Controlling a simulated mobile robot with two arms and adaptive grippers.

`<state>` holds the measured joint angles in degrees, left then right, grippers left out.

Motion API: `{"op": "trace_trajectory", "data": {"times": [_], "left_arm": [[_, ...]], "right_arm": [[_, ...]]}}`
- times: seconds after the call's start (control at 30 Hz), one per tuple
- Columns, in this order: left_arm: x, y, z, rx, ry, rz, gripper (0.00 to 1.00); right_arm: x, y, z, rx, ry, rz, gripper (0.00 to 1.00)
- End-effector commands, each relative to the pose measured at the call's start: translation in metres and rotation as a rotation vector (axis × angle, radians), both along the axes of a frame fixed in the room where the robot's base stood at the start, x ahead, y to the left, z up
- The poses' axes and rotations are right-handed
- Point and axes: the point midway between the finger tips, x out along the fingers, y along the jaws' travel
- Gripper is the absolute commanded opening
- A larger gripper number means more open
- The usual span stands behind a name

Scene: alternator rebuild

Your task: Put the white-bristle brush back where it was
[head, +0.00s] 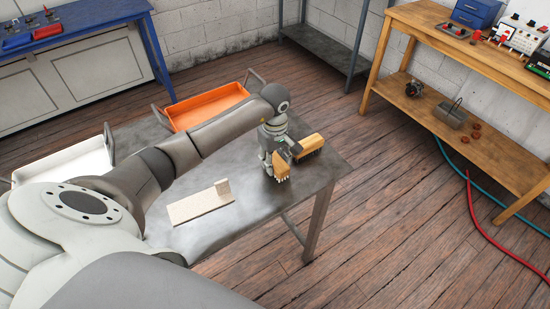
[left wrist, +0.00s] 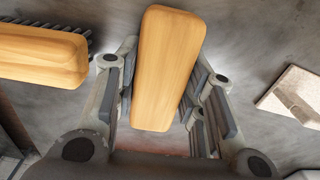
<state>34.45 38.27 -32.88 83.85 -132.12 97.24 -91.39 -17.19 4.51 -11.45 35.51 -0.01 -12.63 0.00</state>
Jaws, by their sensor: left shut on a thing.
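My left gripper (head: 277,158) is over the right end of the grey metal table (head: 240,226), pointing down. It is shut on a brush with a wooden back (left wrist: 168,68), which sits between the fingers in the left wrist view. In the head view this brush (head: 281,166) shows pale bristle tips low down; I cannot tell whether they touch the table. A second wooden-backed brush (head: 309,146) with dark bristles lies close beside it on the table; it also shows at the left wrist view's upper left (left wrist: 42,55). My right gripper is not in view.
A pale L-shaped board (head: 198,206) lies on the table left of the gripper. An orange tray (head: 207,106) and a white tray (head: 66,165) stand along the far side. A wooden bench (head: 440,48) and red and teal hoses (head: 473,215) are to the right.

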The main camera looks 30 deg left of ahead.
Motion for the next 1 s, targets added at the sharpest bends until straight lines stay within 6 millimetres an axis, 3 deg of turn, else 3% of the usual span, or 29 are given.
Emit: {"op": "trace_trajectory", "data": {"times": [0.23,0.27,0.4,0.77,0.87,1.0], "left_arm": [[0.000,0.000,-0.005,0.001,0.000,-0.001,0.18],[0.000,0.000,-0.004,0.001,0.000,-0.001,0.40],[0.000,0.000,-0.003,0.000,0.001,0.000,0.58],[0.000,0.000,-0.001,0.000,0.001,0.000,0.59],[0.001,0.000,0.004,0.001,-0.001,0.000,0.59],[0.001,0.001,0.027,0.003,-0.006,-0.001,0.59]], "right_arm": [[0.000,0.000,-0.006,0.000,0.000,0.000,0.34],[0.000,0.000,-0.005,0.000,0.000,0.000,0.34],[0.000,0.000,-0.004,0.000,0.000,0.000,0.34],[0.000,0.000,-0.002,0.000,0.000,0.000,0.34],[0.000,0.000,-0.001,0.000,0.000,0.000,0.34],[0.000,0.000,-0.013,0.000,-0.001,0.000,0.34]]}}
